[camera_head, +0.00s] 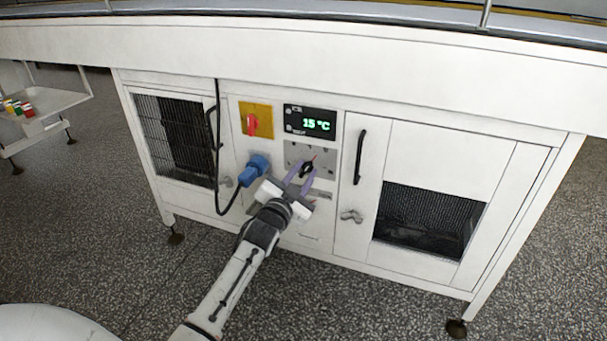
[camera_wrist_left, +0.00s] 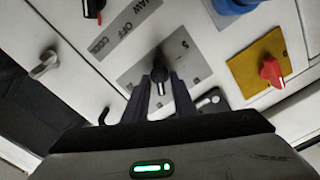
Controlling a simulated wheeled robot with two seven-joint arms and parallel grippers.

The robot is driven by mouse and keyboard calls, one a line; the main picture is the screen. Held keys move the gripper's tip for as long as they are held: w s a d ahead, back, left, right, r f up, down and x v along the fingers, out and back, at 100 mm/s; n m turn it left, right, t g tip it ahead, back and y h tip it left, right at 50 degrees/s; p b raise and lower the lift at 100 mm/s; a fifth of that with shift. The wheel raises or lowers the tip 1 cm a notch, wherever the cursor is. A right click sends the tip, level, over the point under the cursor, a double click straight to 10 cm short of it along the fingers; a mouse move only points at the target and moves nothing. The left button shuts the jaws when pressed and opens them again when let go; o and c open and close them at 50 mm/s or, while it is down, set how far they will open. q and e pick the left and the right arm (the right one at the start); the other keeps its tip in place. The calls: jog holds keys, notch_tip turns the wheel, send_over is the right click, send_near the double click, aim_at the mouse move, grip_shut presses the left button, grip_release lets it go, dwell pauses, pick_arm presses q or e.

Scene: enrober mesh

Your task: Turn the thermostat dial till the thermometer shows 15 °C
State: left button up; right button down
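The thermometer display (camera_head: 308,122) is a black panel with green digits that read 15 °C. Below it is the thermostat dial (camera_head: 307,169), a black knob on a grey plate (camera_head: 325,158). The dial also shows in the left wrist view (camera_wrist_left: 157,61), with its plate around it. My left gripper (camera_head: 301,174) is at the dial, one finger on either side of it. In the left wrist view the fingers (camera_wrist_left: 161,88) stand apart with the knob between their tips, and they do not look closed on it. My right gripper is in neither view.
Left of the dial are a blue plug (camera_head: 257,166) with a black cable and a red switch (camera_head: 252,124) on a yellow plate. Cabinet doors with handles and dark mesh windows (camera_head: 428,218) flank the panel. A side tray (camera_head: 50,101) holds small coloured items.

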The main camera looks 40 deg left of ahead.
pick_arm(q)
jog(key=c, duration=0.5)
jog(key=shift+o, duration=0.2)
jog(key=shift+r+m+p, duration=0.15)
jog(key=shift+m+p, duration=0.5)
jog(key=shift+m, duration=0.05)
jog(key=m, duration=0.3)
jog(key=shift+d+f, duration=0.1)
jog(key=shift+f, duration=0.15)
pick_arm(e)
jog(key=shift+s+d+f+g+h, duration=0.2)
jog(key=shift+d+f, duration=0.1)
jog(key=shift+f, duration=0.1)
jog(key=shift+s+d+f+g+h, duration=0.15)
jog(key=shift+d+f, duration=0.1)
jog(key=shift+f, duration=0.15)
pick_arm(q)
jog(key=o, duration=0.7)
jog(key=shift+c, duration=0.2)
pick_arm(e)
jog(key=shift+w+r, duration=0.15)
